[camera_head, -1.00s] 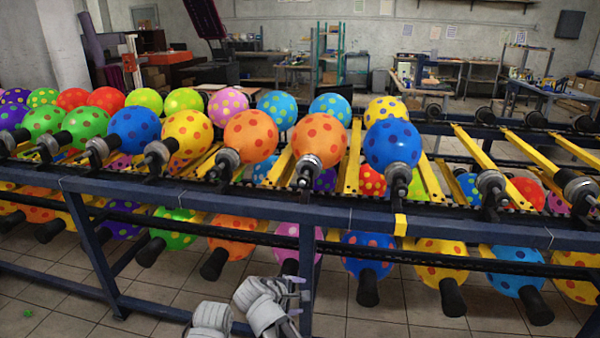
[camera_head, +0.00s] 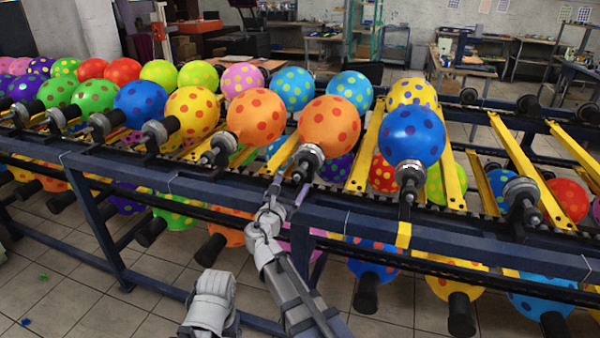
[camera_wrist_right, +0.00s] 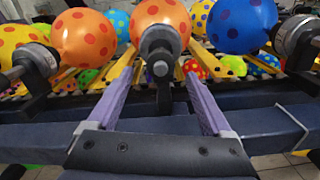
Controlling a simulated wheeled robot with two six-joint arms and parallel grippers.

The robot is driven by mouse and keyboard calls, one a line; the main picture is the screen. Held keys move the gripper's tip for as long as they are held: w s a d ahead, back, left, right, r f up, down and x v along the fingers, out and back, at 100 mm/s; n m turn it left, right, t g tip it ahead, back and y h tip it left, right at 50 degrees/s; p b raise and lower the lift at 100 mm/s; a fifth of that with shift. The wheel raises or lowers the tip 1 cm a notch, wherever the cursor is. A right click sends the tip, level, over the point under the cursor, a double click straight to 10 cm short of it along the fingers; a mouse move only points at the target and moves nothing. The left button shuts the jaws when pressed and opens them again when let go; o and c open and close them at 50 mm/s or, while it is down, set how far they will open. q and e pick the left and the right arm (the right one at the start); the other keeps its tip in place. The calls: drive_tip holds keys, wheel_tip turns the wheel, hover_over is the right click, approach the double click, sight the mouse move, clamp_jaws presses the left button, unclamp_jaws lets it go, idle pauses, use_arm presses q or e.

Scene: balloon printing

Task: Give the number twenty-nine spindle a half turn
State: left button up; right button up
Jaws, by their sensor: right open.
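The spindle (camera_head: 308,160) in front of my right gripper (camera_head: 283,192) has a grey metal collar and carries an orange balloon (camera_head: 329,123) with red dots. In the right wrist view the spindle's round end (camera_wrist_right: 160,68) stands between the two purple fingers of the right gripper (camera_wrist_right: 164,78). The fingers are open and apart, with a gap on each side of the spindle. I cannot read any number on the spindles. My left gripper is not in view.
Neighbouring spindles stand left (camera_head: 218,149) and right (camera_head: 409,175) in the same row, holding an orange and a blue balloon. A dark blue rail (camera_head: 240,197) runs along the rack's front below them. More balloons hang underneath. Tiled floor is free in front.

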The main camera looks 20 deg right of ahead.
sight(298, 176)
drive_tip(key=x, duration=0.7)
drive_tip(key=shift+w+d, duration=0.15)
clamp_jaws()
idle(0.6)
